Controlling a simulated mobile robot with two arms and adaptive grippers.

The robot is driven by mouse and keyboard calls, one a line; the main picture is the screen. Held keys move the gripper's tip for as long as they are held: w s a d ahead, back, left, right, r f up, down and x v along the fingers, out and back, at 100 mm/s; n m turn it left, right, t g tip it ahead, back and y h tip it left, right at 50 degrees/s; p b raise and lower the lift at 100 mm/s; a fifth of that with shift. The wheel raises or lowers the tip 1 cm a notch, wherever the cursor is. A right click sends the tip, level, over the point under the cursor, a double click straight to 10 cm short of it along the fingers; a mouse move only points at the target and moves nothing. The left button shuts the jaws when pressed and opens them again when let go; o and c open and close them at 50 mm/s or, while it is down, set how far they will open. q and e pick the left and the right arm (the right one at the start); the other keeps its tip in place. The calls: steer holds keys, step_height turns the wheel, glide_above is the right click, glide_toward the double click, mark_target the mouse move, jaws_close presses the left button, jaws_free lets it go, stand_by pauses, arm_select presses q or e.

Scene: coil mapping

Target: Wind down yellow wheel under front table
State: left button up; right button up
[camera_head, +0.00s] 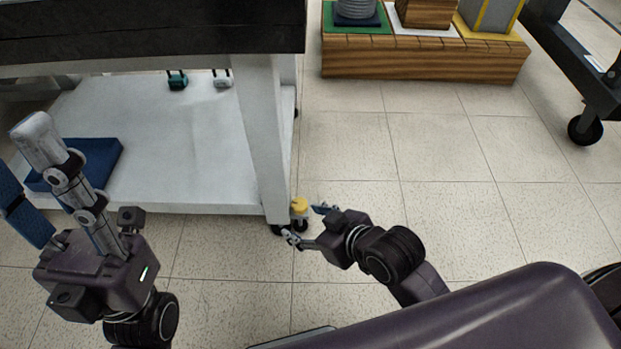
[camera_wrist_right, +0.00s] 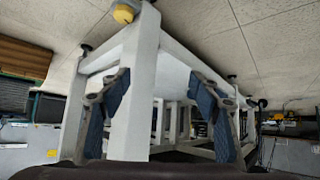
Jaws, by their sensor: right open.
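The yellow wheel (camera_head: 299,204) sits at the foot of the front table's near right leg (camera_head: 262,145), just above the floor by a dark caster. It also shows at the top edge of the right wrist view (camera_wrist_right: 125,13), partly cut off. My right gripper (camera_head: 306,224) is open, its two fingertips close to the wheel, one on the near side and one to the right. I cannot tell whether either touches it. In the wrist view my open fingers (camera_wrist_right: 160,105) appear on either side of the white leg.
The front table (camera_head: 190,170) has a white lower shelf with a blue tray (camera_head: 103,157) and small items. A wooden platform (camera_head: 420,65) with several objects stands at the back. A dark wheeled frame (camera_head: 580,85) is at the right. Tiled floor between is clear.

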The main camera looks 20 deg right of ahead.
steer(key=w+d+r+m+t, duration=0.1)
steer(key=w+r+t, duration=0.1)
steer(key=r, duration=0.3)
steer(key=w+r+m+t, duration=0.1)
steer(key=r+t, duration=0.1)
steer(key=r, duration=0.3)
steer(key=shift+w+d+r+t+p, duration=0.3)
steer(key=shift+w+d+r+t, duration=0.05)
steer(key=shift+w+r+t, duration=0.05)
